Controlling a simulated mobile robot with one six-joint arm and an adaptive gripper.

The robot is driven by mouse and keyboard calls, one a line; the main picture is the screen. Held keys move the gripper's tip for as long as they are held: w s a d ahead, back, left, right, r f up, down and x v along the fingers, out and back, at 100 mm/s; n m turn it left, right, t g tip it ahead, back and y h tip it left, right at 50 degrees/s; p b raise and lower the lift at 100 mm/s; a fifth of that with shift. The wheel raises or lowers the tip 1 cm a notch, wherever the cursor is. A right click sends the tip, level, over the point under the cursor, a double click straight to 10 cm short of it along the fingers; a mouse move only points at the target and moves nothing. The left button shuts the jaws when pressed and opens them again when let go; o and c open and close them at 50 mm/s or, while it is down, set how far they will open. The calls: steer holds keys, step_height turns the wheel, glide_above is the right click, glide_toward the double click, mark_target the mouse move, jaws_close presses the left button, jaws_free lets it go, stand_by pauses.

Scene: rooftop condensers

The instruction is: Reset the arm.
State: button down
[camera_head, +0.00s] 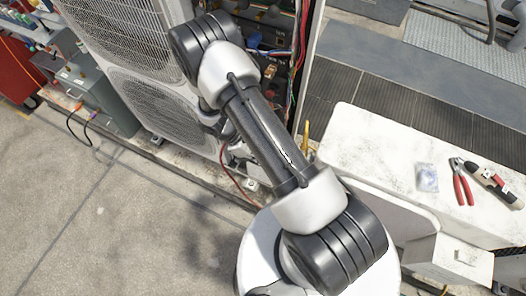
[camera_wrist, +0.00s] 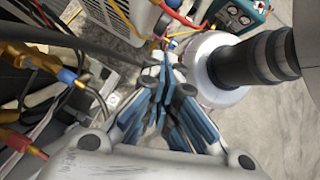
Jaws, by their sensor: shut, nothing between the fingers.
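My arm (camera_head: 262,130) reaches from my round white base at the bottom of the head view up to the open condenser unit (camera_head: 303,60), with its elbow in front of the unit's edge. The arm hides much of my gripper in the head view. In the wrist view my gripper (camera_wrist: 170,80) shows in the middle, its blue-padded fingers shut together with nothing between them. Wires and hoses with yellow and red fittings (camera_wrist: 66,76) lie close to its left. Whether the fingers touch any wire I cannot tell.
Fan grilles (camera_head: 118,35) stand left of my arm. A grey-green case (camera_head: 97,92) and a red cabinet (camera_head: 14,75) are further left. A white worktop (camera_head: 370,150) at right carries red-handled pliers (camera_head: 462,182), a tester (camera_head: 493,182) and a small packet (camera_head: 427,178). Concrete floor at lower left is clear.

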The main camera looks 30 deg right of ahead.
steer(key=shift+w+a+r, duration=0.1)
step_height(320, 180, up, 26)
steer(key=w+a+m+t+y, duration=0.1)
steer(key=w+m+t+y, duration=0.15)
steer(key=m, duration=0.35)
steer(key=s+a+r+m+t+y, duration=0.1)
steer(key=s+a+r+m+t, duration=0.1)
steer(key=s+r, duration=0.5)
steer(key=s+a+r+m+t+y+b, duration=0.1)
steer(key=s+a+r+m+t+y, duration=0.1)
steer(key=s+r, duration=0.6)
steer(key=shift+s+r+m+t, duration=0.3)
steer(key=shift+s+m+t, duration=0.25)
steer(key=shift+m+t, duration=0.45)
steer(key=shift+d, duration=0.15)
